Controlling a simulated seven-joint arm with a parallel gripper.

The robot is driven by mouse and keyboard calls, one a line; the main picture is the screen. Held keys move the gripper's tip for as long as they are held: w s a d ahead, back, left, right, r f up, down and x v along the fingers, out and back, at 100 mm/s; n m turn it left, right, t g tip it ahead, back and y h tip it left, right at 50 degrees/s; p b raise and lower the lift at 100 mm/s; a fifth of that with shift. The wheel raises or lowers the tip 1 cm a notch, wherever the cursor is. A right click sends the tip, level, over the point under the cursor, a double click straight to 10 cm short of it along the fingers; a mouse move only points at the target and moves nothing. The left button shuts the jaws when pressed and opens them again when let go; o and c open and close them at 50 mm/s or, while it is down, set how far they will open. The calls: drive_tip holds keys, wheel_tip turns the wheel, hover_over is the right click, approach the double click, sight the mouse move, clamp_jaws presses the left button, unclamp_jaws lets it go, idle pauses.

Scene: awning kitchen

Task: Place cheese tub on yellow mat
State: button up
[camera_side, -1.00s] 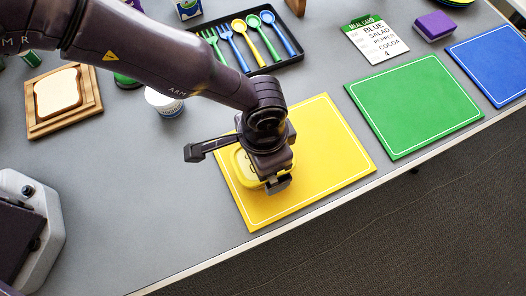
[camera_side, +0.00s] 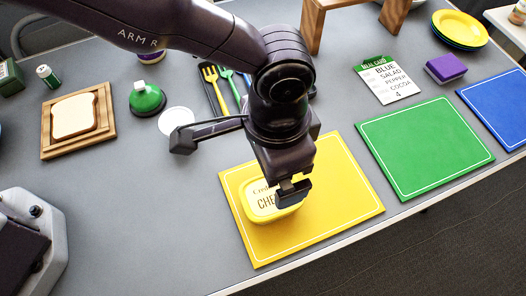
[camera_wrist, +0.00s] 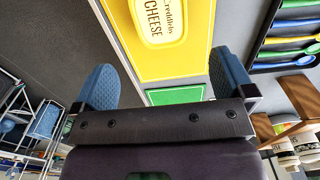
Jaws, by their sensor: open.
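The cheese tub (camera_side: 258,203), yellow with a pale lid lettered "CHEESE", sits on the left part of the yellow mat (camera_side: 335,215). In the wrist view, the tub (camera_wrist: 165,22) also shows at the top, lid toward the camera, on the yellow mat (camera_wrist: 195,58). My gripper (camera_side: 290,195) is above the tub and hides its right side in the side view. In the wrist view, my gripper (camera_wrist: 165,78) has its two blue fingers wide apart with nothing between them, clear of the tub.
A green mat (camera_side: 425,145) and a blue mat (camera_side: 497,108) lie to the right. The cutlery tray (camera_side: 208,100) is partly hidden behind my arm.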

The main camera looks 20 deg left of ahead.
drive_tip(key=shift+r, duration=0.15)
drive_tip(key=w+a+r+n+t, duration=0.1)
drive_tip(key=w+a+r+n, duration=0.1)
drive_tip(key=a+r, duration=0.7)
drive_tip(key=w+a+r+n+t, duration=0.1)
drive_tip(key=w+a+r+n, duration=0.1)
drive_tip(key=a+r, duration=0.75)
drive_tip(key=s+a+r+n+t, duration=0.1)
drive_tip(key=s+a+n, duration=0.1)
drive_tip(key=s+a, duration=0.5)
drive_tip(key=s+a+n+t, duration=0.2)
drive_tip(key=s+a, duration=0.5)
drive_tip(key=a, duration=0.7)
drive_tip(key=shift+r+n+t, duration=0.3)
drive_tip(key=shift+r+n, duration=0.05)
drive_tip(key=shift+n, duration=0.15)
